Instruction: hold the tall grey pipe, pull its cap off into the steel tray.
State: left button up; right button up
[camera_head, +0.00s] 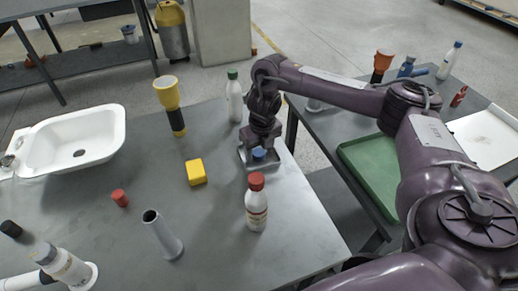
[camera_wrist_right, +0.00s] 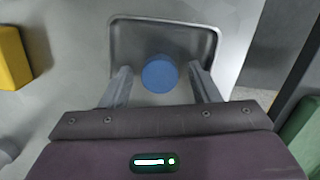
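The tall grey pipe (camera_head: 162,236) stands on the grey table in the head view, its upper end open and bare, with no gripper on it. A round blue cap (camera_head: 259,153) is at the steel tray (camera_head: 243,157); in the right wrist view the blue cap (camera_wrist_right: 160,73) shows against the floor of the tray (camera_wrist_right: 128,36). My right gripper (camera_head: 258,148) is over the tray. In the wrist view its fingers (camera_wrist_right: 162,86) are spread apart, with gaps on both sides of the cap.
A red-capped bottle (camera_head: 256,205) stands just in front of the tray, and a green-capped bottle (camera_head: 234,98) behind it. A yellow block (camera_head: 196,172), a flashlight (camera_head: 170,104) and a small red piece (camera_head: 120,198) are to the left. A white basin (camera_head: 72,142) is at far left.

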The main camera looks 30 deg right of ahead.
aim_at(261, 155)
notch_tip(261, 155, up, 12)
jog(key=s+p, duration=0.1)
jog(key=p, duration=0.4)
jog(key=shift+s+r, duration=0.15)
jog(key=shift+s, duration=0.1)
